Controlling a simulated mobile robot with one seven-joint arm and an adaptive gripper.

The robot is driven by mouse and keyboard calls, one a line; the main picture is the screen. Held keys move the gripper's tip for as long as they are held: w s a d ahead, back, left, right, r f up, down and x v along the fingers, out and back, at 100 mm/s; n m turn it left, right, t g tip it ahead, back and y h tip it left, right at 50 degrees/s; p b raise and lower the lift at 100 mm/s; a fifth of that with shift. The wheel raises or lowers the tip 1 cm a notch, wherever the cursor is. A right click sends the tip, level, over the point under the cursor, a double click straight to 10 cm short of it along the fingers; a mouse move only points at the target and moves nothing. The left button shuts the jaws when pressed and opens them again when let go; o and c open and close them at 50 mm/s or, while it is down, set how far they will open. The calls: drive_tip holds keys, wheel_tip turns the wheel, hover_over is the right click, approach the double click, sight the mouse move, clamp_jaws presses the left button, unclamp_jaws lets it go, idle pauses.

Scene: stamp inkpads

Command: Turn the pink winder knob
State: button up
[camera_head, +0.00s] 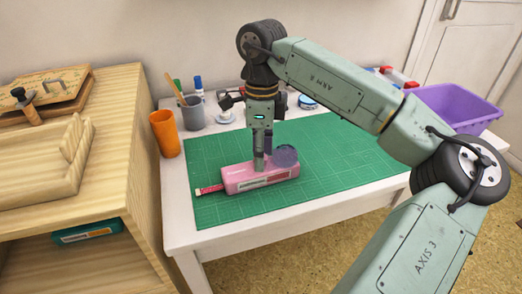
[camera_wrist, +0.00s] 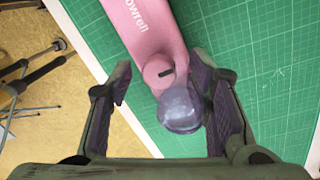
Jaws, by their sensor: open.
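The pink device (camera_head: 242,178) lies on the green cutting mat, with a red-and-white strip sticking out of its left end. In the wrist view its pink body (camera_wrist: 135,22) carries white lettering. A smoky grey-purple round piece (camera_wrist: 180,110) adjoins the knob and also shows in the head view (camera_head: 285,156). My gripper (camera_head: 264,158) points down at the device. In the wrist view its open fingers (camera_wrist: 163,72) stand either side of the knob, the right finger closer to the grey-purple piece. The knob is not clear in the head view.
The green mat (camera_head: 335,160) is clear to the right. An orange cup (camera_head: 165,134) and a grey pencil cup (camera_head: 191,113) stand at the table's left. A purple bin (camera_head: 455,105) is at the right. A wooden cabinet (camera_head: 75,200) stands left of the table.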

drive_tip(key=shift+c, duration=0.3)
clamp_jaws()
idle(0.5)
drive_tip(key=n+b, duration=0.1)
drive_tip(key=n, duration=0.5)
drive_tip(key=shift+a+n+h, duration=0.1)
drive_tip(key=shift+n+h, duration=0.2)
drive_tip(key=n, duration=0.6)
drive_tip(key=shift+b, duration=0.35)
drive_tip(key=shift+n+t, duration=0.3)
drive_tip(key=shift+o, duration=0.3)
unclamp_jaws()
